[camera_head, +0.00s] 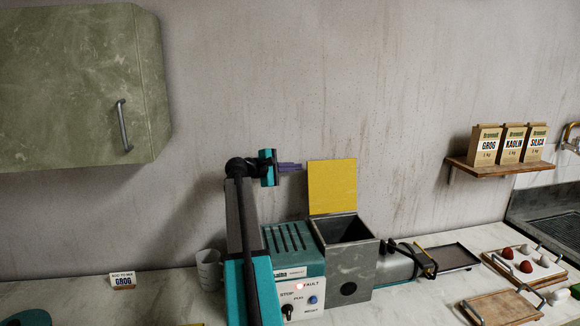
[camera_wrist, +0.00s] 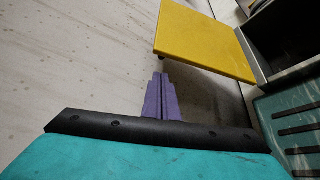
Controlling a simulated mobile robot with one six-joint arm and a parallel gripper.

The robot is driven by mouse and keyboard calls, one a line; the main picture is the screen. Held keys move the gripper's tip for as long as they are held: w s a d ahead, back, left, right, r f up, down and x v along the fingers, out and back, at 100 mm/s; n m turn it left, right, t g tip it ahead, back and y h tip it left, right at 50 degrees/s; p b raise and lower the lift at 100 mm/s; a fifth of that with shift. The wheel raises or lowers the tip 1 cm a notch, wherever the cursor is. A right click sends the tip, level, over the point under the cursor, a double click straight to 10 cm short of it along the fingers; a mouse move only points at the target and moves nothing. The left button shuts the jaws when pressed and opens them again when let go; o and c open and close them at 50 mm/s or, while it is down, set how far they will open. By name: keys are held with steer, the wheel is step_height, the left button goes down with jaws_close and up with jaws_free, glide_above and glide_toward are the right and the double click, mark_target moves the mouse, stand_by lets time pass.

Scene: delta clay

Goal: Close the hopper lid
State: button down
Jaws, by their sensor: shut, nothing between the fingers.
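The hopper (camera_head: 347,262) is a grey open-topped box on the machine, and its dark inside shows from above. Its yellow lid (camera_head: 332,187) stands upright at the back edge of the opening, so the hopper is open. My gripper (camera_head: 300,166) has purple fingers that are shut and empty. It is just left of the lid, near its upper left edge, with a small gap between them in the head view. In the wrist view the shut fingers (camera_wrist: 159,76) point toward the near corner of the yellow lid (camera_wrist: 205,42). Whether they touch is hard to tell.
The teal machine body (camera_head: 290,240) with its control panel (camera_head: 300,300) stands left of the hopper. A clear jug (camera_head: 208,268) and a GROG card (camera_head: 123,281) are further left. Trays (camera_head: 500,306) lie on the right. A green cabinet (camera_head: 75,85) hangs upper left.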

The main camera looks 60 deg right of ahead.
steer(key=p+x, duration=0.2)
steer(key=x, duration=0.4)
steer(key=shift+d, duration=0.3)
steer(key=shift+s+f, duration=0.1)
